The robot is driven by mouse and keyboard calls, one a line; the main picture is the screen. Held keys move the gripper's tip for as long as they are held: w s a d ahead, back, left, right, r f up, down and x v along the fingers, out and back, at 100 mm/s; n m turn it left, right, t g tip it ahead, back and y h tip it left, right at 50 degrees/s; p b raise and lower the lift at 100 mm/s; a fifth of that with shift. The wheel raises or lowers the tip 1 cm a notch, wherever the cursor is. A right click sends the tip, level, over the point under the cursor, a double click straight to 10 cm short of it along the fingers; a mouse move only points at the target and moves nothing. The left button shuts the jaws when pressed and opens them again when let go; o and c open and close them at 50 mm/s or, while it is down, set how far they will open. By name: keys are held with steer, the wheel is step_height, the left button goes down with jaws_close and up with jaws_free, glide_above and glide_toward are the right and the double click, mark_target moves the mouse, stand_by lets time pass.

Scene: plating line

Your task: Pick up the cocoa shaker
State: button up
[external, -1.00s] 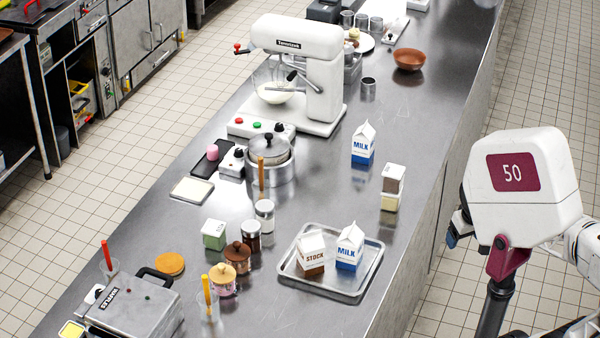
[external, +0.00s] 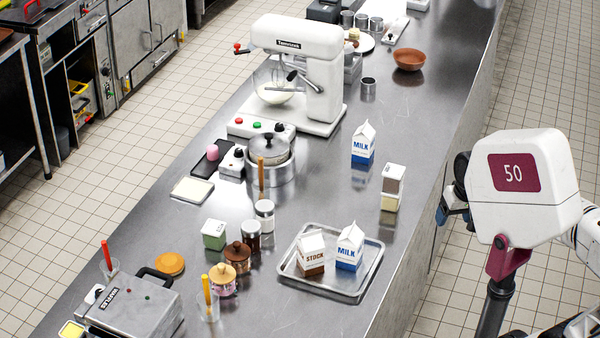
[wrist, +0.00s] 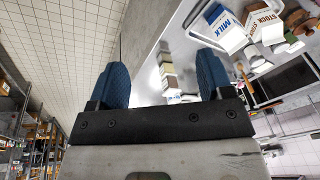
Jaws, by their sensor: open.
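My gripper (external: 447,212) is off the counter's right edge, far from the shaker. In the wrist view its two blue fingers (wrist: 161,82) are apart with nothing held between them. I cannot make out the shaker in the wrist view.
A metal tray (external: 340,291) with a stock carton (external: 311,252) and a milk carton (external: 350,247) lies between my gripper and the shaker.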

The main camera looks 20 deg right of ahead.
steer(key=w+a+m+y, duration=1.2)
steer(key=w+a+m, duration=0.7)
steer(key=w+a, duration=1.6)
glide_toward(251, 231)
steer(key=shift+m+t, duration=0.3)
steer(key=shift+t, duration=0.1)
steer(key=w+f, duration=0.1)
steer(key=w+a+f, duration=0.1)
steer(key=f, duration=0.1)
steer(key=shift+w+a+f, duration=0.1)
steer(key=shift+a, duration=0.05)
steer(key=shift+a, duration=0.1)
steer(key=shift+x, duration=1.25)
steer(key=shift+x, duration=2.6)
